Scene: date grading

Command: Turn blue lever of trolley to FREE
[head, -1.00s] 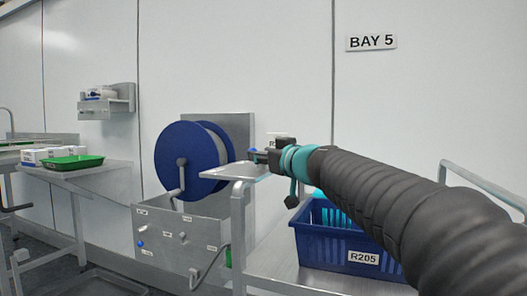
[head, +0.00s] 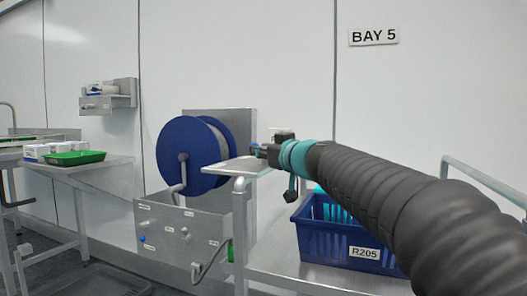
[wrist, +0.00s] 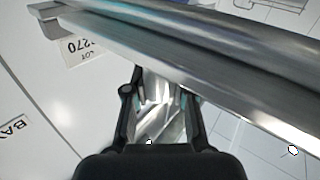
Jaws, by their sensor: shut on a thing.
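My gripper (head: 262,150) is at the small metal plate (head: 222,168) on top of the post of the steel trolley (head: 290,272). A small bit of blue at its tip, clearer a second ago, looks like the blue lever. My fingers are closed on it, but the lever itself is mostly hidden by them. In the wrist view my gripper (wrist: 160,108) points at bright metal, and the lever cannot be made out there. No FREE marking is legible.
A blue crate (head: 311,238) labelled R205 stands on the trolley below my arm. A blue reel (head: 175,145) and a panel with knobs (head: 165,222) are to the left. A metal rail (wrist: 200,58) passes close to my gripper.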

